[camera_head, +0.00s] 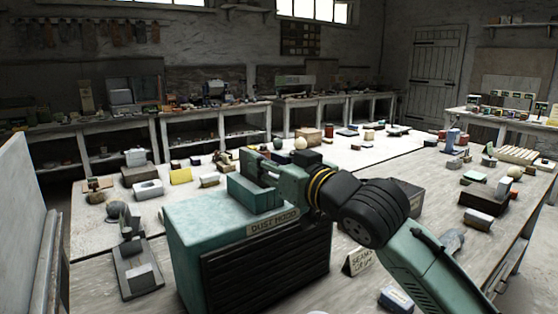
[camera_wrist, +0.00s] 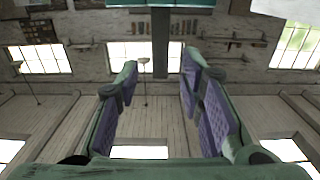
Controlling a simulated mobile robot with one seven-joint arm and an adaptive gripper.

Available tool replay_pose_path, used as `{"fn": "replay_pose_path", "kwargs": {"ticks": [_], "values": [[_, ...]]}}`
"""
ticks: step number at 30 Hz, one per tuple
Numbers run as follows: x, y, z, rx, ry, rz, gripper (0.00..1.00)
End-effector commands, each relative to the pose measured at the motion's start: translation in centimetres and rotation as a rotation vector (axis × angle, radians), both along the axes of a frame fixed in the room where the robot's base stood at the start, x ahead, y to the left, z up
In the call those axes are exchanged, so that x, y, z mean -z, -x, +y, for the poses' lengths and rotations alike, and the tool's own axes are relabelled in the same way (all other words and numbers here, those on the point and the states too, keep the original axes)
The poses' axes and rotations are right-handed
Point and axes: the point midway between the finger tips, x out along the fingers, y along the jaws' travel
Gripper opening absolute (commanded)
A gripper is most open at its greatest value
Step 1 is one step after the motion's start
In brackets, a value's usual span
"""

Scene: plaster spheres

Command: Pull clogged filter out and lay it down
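A teal box labelled DUST HOOD (camera_head: 205,232) stands on the near table, with a raised teal block (camera_head: 250,197) on its top. A dark slatted panel (camera_head: 265,268) covers its front; I cannot tell whether this is the clogged filter. A teal edge and a dark upright bar (camera_wrist: 160,42) show beyond the fingertips; I cannot tell what the bar is.
A grey metal stand (camera_head: 138,268) is left of the hood. A small sign (camera_head: 358,261) and a small labelled box (camera_head: 396,298) stand to its right. Many small objects cover the table (camera_head: 345,160) behind. A pale panel (camera_head: 25,215) rises at the left edge.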

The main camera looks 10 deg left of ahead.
Motion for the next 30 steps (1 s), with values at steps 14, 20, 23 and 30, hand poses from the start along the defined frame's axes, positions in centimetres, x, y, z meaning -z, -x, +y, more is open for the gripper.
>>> {"fn": "replay_pose_path", "kwargs": {"ticks": [14, 20, 23, 30], "values": [[-0.1, -4.1, 4.2, -0.001, 0.0, -0.003, 0.35], [0.0, -4.2, 4.3, -0.001, -0.001, -0.002, 0.35], [0.0, -4.2, 4.3, -0.001, -0.001, -0.002, 0.34], [0.0, -4.2, 4.3, -0.001, -0.001, -0.002, 0.18]]}}
